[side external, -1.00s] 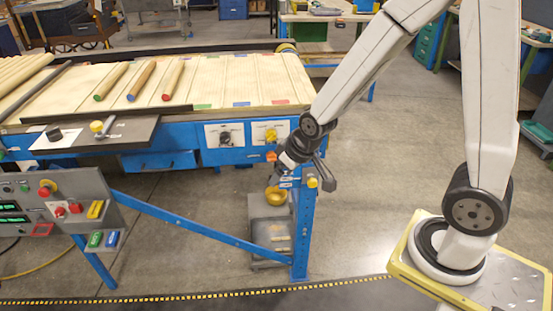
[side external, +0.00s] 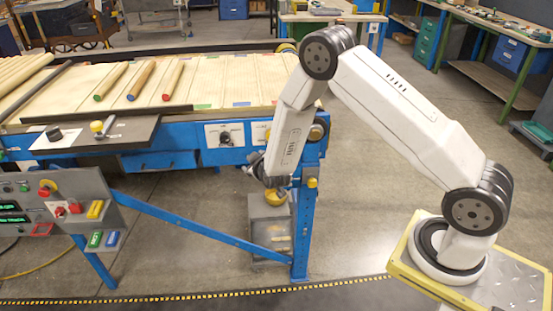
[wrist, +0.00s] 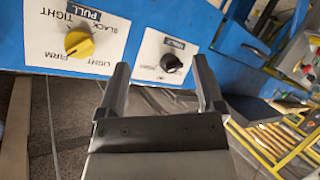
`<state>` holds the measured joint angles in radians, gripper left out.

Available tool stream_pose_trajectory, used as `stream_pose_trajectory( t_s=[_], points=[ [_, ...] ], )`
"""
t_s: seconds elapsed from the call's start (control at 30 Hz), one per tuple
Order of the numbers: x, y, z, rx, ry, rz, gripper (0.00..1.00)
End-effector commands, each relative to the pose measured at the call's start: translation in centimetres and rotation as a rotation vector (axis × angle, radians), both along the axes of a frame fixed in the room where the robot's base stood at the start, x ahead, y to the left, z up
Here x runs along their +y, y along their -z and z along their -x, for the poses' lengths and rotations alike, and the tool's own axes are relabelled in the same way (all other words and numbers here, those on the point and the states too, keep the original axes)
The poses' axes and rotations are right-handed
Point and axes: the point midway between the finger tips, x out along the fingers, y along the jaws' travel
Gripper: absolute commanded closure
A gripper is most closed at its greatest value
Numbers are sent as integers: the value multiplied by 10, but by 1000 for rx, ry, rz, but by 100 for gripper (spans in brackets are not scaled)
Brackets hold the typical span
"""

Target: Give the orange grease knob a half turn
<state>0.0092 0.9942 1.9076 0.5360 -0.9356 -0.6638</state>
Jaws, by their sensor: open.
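My gripper (wrist: 160,64) is open and empty, in front of the bench panel. It also shows at the bench front in the side view (side external: 251,165). In the wrist view a black knob (wrist: 171,63) on a white plate appears just beyond and between my fingertips. A larger yellow knob (wrist: 79,42), on a plate marked TIGHT, SLACK, LIGHT and FIRM, lies to the left of my left finger.
The blue bench carries a slatted bed (side external: 222,85) with several turned rods. A blue leg (side external: 303,235) and diagonal brace are close by. A control panel (side external: 60,205) is at left.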

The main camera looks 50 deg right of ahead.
Motion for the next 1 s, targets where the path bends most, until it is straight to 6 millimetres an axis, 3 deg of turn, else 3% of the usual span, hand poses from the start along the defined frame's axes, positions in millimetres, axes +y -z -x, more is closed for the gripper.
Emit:
stream_pose_trajectory(
  t_s=[0.23, 0.5, 1.0],
  points=[
    [-26, 37, 3, -73, 88, 218, 13],
    [-47, 66, 22, -115, 185, 449, 13],
    [-54, 74, 31, -127, 224, 542, 13]
  ],
)
